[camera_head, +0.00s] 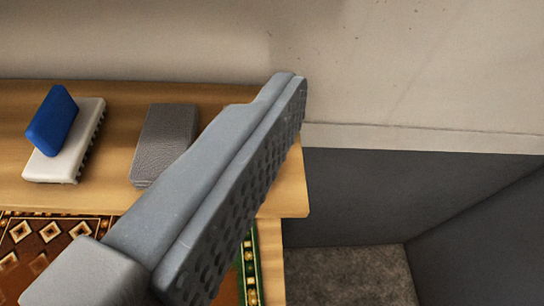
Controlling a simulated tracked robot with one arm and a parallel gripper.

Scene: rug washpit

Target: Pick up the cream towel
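I see no cream towel in this view. One long grey finger of my gripper (288,92) crosses the middle from the lower left up to the right, in front of the wooden bench. Its dimpled pad faces right and is bare, with nothing against it. The opposite finger is out of the picture. The finger hides part of the bench and the rug.
A wooden bench (100,200) holds a cream-white brush with dark bristles (80,145), a blue block (52,120) leaning on it, and a grey block (168,140). A patterned rug (50,235) lies below. A wall (420,60) stands behind; a dark recess is right.

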